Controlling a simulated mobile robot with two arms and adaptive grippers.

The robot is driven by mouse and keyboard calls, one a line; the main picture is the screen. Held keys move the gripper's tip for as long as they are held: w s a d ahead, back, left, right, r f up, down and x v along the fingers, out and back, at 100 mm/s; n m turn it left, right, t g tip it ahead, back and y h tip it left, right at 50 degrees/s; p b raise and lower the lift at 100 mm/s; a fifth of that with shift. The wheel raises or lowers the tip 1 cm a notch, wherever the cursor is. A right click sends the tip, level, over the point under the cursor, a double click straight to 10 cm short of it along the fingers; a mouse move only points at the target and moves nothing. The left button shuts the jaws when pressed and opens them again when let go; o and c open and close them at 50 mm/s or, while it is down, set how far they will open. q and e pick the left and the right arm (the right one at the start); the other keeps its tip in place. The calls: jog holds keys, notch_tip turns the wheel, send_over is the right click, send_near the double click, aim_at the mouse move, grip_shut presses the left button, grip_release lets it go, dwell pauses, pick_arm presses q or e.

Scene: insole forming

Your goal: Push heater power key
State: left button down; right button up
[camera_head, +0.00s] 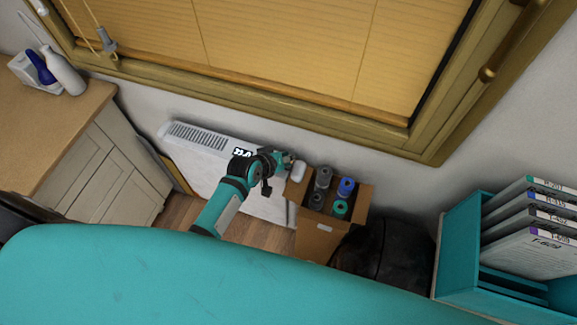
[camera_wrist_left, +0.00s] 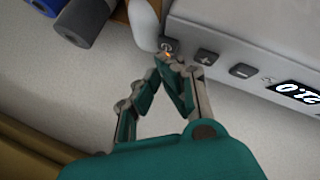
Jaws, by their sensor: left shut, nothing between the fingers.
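The white heater (camera_head: 195,165) stands against the wall below the window. Its dark display (camera_head: 242,152) is lit; in the left wrist view the display (camera_wrist_left: 295,91) appears upside down and seems to read 21.0. Beside it in that view are a minus key (camera_wrist_left: 243,71), a plus key (camera_wrist_left: 206,57) and the power key (camera_wrist_left: 170,45). My left gripper (camera_head: 287,158) is shut and empty at the heater's right end. In the left wrist view its fingertips (camera_wrist_left: 168,62) are at the power key's edge, by a small orange glow; I cannot tell whether they touch it. My right gripper is not in view.
A white rounded part (camera_head: 297,172) sits at the heater's right end. A cardboard box (camera_head: 320,238) with several rolls stands close to the right. A wooden-topped cabinet (camera_head: 60,120) is at left, a teal rack (camera_head: 460,255) at right. A teal surface fills the front.

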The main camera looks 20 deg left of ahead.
pick_arm(q)
jog(key=shift+f, duration=0.3)
jog(key=shift+f, duration=0.15)
dwell(0.3)
jog(key=shift+r+p, duration=0.65)
jog(key=shift+p, duration=0.1)
